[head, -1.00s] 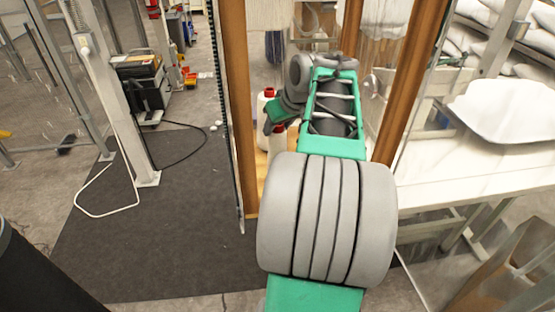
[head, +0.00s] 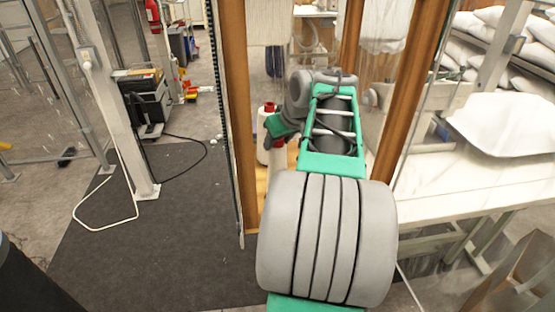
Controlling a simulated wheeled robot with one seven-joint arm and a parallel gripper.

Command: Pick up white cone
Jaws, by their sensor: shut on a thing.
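My arm reaches into a wood-framed cabinet, and my gripper (head: 276,129) is at the end of the wrist, pointing left and down. A white cone (head: 278,163) stands out just below the gripper, with its top hidden by it. My gripper appears shut on this cone; the fingers are small and partly hidden. A second white cone (head: 263,149) with a red top is just behind and left of it. Whether the held cone touches the surface below cannot be told.
Wooden posts (head: 233,120) stand close on both sides of my arm. A white table (head: 470,170) with a white pillow (head: 510,125) is at the right. A dark mat (head: 150,225) covers clear floor at the left, with a cable on it.

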